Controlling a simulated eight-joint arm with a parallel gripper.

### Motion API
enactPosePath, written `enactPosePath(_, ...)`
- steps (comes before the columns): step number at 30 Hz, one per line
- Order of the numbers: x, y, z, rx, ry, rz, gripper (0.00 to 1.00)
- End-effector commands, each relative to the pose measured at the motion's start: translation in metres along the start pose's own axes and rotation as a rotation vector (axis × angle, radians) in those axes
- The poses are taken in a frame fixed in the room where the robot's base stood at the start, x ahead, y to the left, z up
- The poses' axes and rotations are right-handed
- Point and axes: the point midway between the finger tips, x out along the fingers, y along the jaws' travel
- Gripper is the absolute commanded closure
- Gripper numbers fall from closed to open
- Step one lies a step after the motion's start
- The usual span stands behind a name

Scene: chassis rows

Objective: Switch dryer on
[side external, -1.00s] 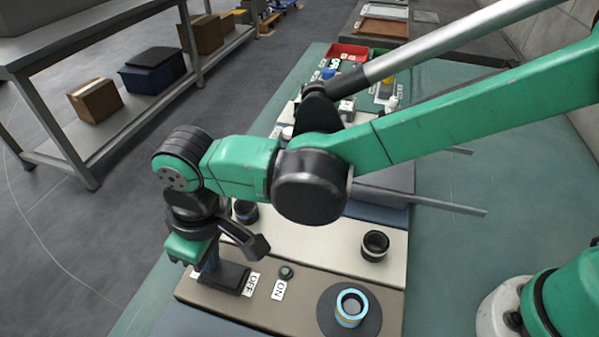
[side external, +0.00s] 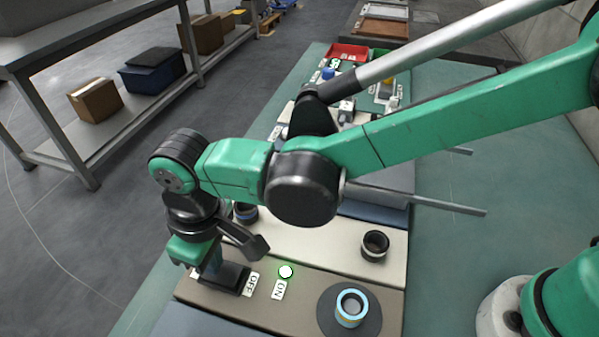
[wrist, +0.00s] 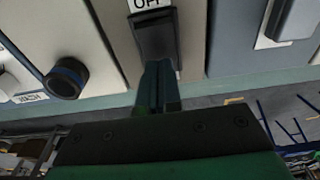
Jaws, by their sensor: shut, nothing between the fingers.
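A black switch (side external: 232,277) sits on a brown panel (side external: 310,277), with an OFF label (side external: 251,285) at its right end. A small round lamp (side external: 286,271) beside the ON label (side external: 278,290) glows white-green. My gripper (side external: 211,266) is shut and empty, pointing down at the left end of the switch. In the wrist view, the closed fingers (wrist: 158,85) reach the near end of the black switch (wrist: 154,30), opposite the OFF label (wrist: 150,3). They appear to touch it; the exact contact is hidden.
A blue-rimmed ring (side external: 350,308) stands on a dark disc at the panel's right. A black knob (side external: 375,244) and a blue-banded knob (side external: 245,212) are on the cream panel behind. Red (side external: 348,52) and green bins stand far back. A shelf (side external: 110,120) is at the left.

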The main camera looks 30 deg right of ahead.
Motion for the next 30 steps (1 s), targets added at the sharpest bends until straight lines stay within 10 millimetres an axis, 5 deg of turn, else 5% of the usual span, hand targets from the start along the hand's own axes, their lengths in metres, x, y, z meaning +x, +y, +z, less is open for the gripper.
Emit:
enactPosePath(19, -0.011, 0.0, 0.007, 0.0, 0.0, 0.0, 1.0)
enactPosePath(30, -0.08, 0.0, -0.009, 0.0, 0.0, 0.0, 1.0)
